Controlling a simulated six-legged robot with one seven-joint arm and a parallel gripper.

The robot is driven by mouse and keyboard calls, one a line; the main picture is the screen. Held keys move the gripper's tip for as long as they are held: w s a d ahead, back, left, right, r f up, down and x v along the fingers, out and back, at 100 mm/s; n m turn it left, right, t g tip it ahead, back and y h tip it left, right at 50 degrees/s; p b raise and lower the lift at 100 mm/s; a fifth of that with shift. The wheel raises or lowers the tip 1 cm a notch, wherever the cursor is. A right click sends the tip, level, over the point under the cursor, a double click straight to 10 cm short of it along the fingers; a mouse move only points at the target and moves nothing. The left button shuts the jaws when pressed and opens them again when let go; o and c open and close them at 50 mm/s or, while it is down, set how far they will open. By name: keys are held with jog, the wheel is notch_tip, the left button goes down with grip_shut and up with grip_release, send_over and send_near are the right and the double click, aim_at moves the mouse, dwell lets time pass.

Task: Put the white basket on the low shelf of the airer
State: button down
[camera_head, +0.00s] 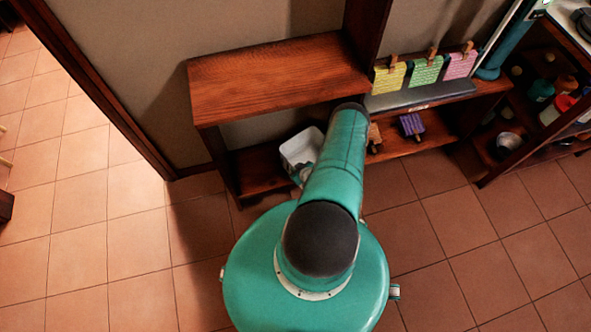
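The white basket (298,147) is an open, box-like container at the low level of the dark wood unit, left of my teal arm. My arm hides its right side, and I cannot tell whether it rests on the low shelf (256,168) or is held just above or in front of it. Several coloured cloths (426,72) hang from wooden pegs at the right part of the unit, which seems to be the airer.
The unit's upper board (270,75) overhangs the low shelf. A small purple item (411,125) and a wooden item (375,138) sit low, right of my arm. A dark rack (540,110) with kitchenware stands at the right. The tiled floor (110,240) is clear at left.

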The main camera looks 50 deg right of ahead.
jog(key=c, duration=2.1)
grip_release()
jog(key=shift+f, duration=0.15)
jog(key=o, duration=0.5)
jog(key=shift+c, duration=0.2)
jog(key=shift+s+r, duration=0.1)
jog(key=shift+r, duration=0.2)
jog(key=v, duration=1.1)
jog(key=shift+s+r, duration=0.25)
